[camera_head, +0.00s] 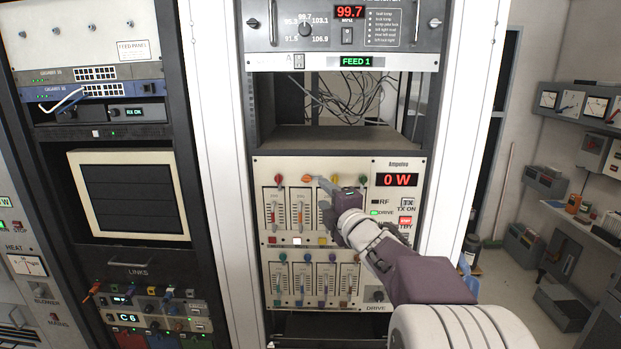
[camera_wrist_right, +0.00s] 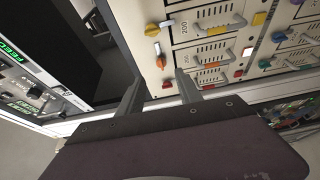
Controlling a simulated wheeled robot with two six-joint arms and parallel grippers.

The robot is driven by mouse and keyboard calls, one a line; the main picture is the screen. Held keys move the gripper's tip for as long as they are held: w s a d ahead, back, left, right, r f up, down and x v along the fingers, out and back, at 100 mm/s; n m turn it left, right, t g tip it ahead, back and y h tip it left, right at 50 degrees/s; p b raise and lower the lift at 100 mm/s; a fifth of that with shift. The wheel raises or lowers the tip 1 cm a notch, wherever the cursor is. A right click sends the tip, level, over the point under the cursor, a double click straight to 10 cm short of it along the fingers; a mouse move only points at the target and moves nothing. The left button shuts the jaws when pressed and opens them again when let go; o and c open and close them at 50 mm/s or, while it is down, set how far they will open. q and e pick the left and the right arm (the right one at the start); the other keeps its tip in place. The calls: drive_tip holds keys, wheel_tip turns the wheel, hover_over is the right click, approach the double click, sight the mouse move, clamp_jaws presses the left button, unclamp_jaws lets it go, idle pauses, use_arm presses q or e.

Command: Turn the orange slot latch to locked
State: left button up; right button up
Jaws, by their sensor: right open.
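The orange slot latch (camera_head: 306,179) sits at the top of the second slot in the upper row of the cream Ampulex panel. In the right wrist view the orange latch (camera_wrist_right: 160,62) lies just beyond my fingertips, above the slot with the orange handle (camera_wrist_right: 211,62). My right gripper (camera_head: 322,190) comes in from the right in front of the panel, covering part of the upper row. In the wrist view its two fingers (camera_wrist_right: 160,80) are spread apart with nothing held between them. My left gripper is out of view.
Other latches are close by, including a red latch (camera_head: 278,180) and an amber one (camera_wrist_right: 152,30). A red 0 W display (camera_head: 397,180) is at the panel's right. An open rack bay (camera_head: 335,138) lies above, and a white rack post (camera_head: 470,120) stands to the right.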

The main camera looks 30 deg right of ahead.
sight(306, 181)
drive_tip(key=w+p, duration=0.1)
drive_tip(key=w, duration=0.2)
drive_tip(key=w+p, duration=0.1)
drive_tip(key=w, duration=0.2)
drive_tip(key=w+p, duration=0.2)
drive_tip(key=shift+w+d, duration=0.4)
drive_tip(key=shift+w+d+f, duration=0.1)
drive_tip(key=shift+w, duration=0.3)
drive_tip(key=shift+a, duration=0.2)
clamp_jaws()
